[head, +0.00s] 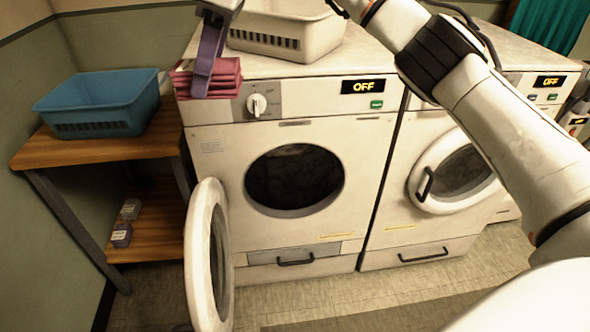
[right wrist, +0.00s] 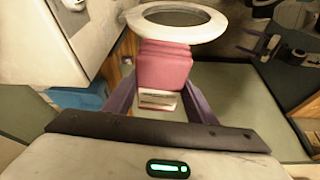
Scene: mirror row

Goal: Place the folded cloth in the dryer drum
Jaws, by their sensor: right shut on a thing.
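The folded cloth (head: 228,75), pink-red and in stacked layers, is held in my right gripper (head: 205,80) above the top left front corner of the left dryer (head: 370,130). In the right wrist view the cloth (right wrist: 164,66) sits between the two purple fingers of the gripper (right wrist: 160,92). The dryer drum (head: 294,180) is a dark round opening below and right of the cloth, and it looks empty. Its round door (head: 193,255) stands swung open to the left; it also shows in the right wrist view (right wrist: 205,32).
A cream basket (head: 285,38) stands on the dryer top. A blue basket (head: 98,100) stands on a wooden table (head: 55,150) at left. The right dryer's door (head: 422,185) looks shut. Both displays read OFF. Floor (head: 310,290) in front is clear.

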